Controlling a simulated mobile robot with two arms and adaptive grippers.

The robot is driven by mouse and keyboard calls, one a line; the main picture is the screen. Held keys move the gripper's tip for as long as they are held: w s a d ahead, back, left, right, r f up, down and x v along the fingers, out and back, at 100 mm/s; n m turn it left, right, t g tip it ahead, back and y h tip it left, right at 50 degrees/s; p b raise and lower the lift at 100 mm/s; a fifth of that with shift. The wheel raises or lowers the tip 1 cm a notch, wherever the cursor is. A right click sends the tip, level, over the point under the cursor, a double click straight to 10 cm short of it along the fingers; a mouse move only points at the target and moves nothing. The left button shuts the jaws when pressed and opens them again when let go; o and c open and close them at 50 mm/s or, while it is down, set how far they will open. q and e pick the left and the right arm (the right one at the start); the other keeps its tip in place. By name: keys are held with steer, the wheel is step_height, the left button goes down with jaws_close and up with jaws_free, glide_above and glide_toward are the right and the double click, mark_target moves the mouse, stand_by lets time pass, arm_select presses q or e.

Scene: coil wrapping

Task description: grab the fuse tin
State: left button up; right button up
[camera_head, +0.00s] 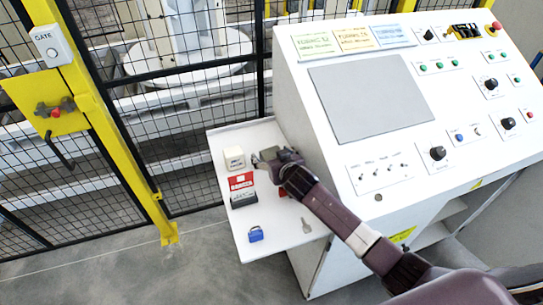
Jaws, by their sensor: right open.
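A small cream-white box with a dark mark on its side, which looks like the fuse tin (234,158), stands near the back left of the white side shelf (272,216). My right gripper (261,160) is open, just to the right of the box, with its fingers pointing left toward it. It does not hold the box. A small gap seems to show between them, but contact is hard to judge. Part of the shelf behind my right gripper and wrist is hidden. My left gripper is not in view.
A red and white tag (241,181) and a dark labelled item (243,198) lie in front of the box. A blue padlock (256,234) and a key (306,226) lie nearer the front. The control console (370,105) rises at right; a mesh fence (110,165) stands behind.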

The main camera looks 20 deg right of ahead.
steer(key=shift+r, duration=0.1)
steer(key=c, duration=1.4)
steer(key=shift+c, duration=0.2)
